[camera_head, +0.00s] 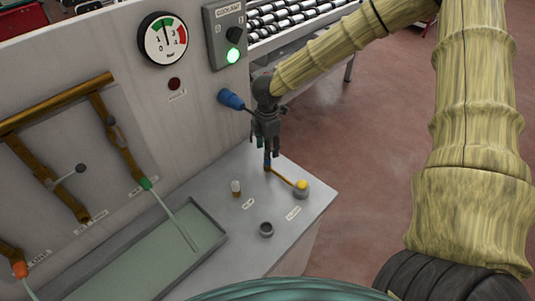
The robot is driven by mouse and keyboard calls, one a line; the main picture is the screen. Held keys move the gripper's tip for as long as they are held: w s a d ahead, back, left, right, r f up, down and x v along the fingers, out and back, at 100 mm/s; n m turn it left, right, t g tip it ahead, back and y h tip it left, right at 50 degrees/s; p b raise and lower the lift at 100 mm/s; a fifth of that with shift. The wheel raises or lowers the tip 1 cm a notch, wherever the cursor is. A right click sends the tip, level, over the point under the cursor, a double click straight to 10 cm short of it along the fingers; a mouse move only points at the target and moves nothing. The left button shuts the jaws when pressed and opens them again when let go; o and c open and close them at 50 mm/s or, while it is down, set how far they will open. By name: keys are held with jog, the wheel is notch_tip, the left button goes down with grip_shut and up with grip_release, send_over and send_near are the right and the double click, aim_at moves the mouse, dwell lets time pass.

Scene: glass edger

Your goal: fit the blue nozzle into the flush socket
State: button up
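My gripper (267,146) points down over the grey ledge near its back right. I cannot tell whether the blue piece touches the bar. I cannot make out which part is the flush socket; the labels are unreadable.
A larger blue part (231,99) juts from the panel close to my wrist. A small white cylinder (236,188) and a dark grey ring (266,229) stand on the ledge. A basin (207,212) lies left, below brass pipes (121,148). The gauge (163,38) is above.

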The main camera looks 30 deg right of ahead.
notch_tip(320, 180, up, 7)
dwell(0.4)
jog(key=shift+f, duration=0.1)
dwell(0.3)
